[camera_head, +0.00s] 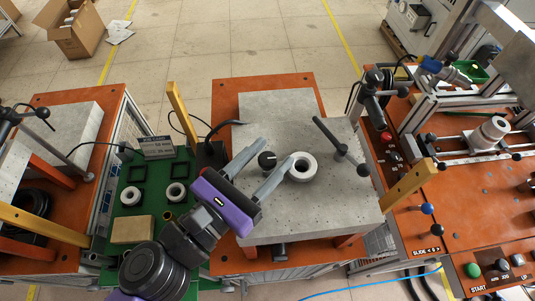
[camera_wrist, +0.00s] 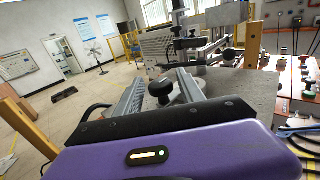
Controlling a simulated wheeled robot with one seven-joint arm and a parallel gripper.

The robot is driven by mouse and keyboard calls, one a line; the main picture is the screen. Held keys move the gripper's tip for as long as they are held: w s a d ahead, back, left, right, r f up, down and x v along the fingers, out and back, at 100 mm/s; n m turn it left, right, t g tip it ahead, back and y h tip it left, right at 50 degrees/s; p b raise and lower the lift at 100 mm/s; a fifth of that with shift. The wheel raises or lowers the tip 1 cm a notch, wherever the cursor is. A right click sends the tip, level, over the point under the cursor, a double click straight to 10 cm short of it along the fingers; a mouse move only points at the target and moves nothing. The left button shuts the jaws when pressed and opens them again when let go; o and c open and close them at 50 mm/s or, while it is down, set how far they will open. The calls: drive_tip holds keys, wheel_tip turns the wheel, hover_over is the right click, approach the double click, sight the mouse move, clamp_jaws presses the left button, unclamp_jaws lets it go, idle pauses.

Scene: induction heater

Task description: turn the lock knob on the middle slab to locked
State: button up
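The middle slab (camera_head: 300,215) is a grey speckled plate on an orange table. A round black knob (camera_head: 267,160) stands on it, left of a white ring (camera_head: 301,167). My purple gripper (camera_head: 276,153) reaches over the slab from the lower left. Its two grey fingers are open, with the black knob between them in the picture. In the wrist view the knob (camera_wrist: 160,89) also shows between the fingers (camera_wrist: 158,84), with a gap on each side. I cannot tell its turn position; no lock marking is readable.
A dark bar handle with ball ends (camera_head: 341,146) rises on the slab's right. Yellow posts (camera_head: 408,185) stand at both sides. A green board (camera_head: 130,203) with rings and a block lies left. An orange machine table (camera_head: 470,200) stands right.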

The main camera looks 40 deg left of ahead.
sight(261, 166)
drive_tip(key=shift+s+r, duration=0.1)
drive_tip(key=s+b, duration=0.1)
drive_tip(key=s, duration=0.2)
drive_tip(key=s+b, duration=0.1)
drive_tip(key=s, duration=0.2)
drive_tip(key=shift+s+d+b, duration=0.2)
drive_tip(key=shift+s+b, duration=0.1)
drive_tip(key=shift+s, duration=0.1)
drive_tip(key=shift+s+d, duration=0.1)
drive_tip(key=shift+s, duration=0.3)
drive_tip(key=shift+s, duration=0.1)
